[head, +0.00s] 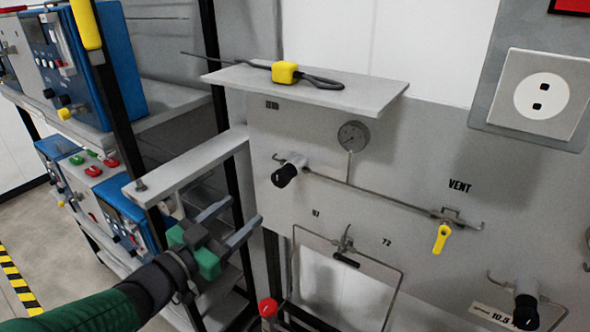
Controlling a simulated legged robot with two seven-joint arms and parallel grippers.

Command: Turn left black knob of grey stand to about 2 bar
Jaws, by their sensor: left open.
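The grey stand (400,185) has an upright panel with thin pipes. Its left black knob (284,176) sticks out at the left end of the upper pipe. A small round gauge (353,136) stands above that pipe; its reading is too small to tell. My left gripper (243,212) has green and grey parts and is open and empty. Its two fingers point right and up, below and left of the knob, apart from it in the picture. My right gripper is not in view.
A yellow VENT handle (441,238) and another black knob (525,310) are on the right. A shelf (380,95) above the knob carries a yellow-and-black tool (285,72). A grey horizontal bar (190,165) lies above my gripper. A red knob (268,307) stands below. Blue instruments (115,65) fill the left racks.

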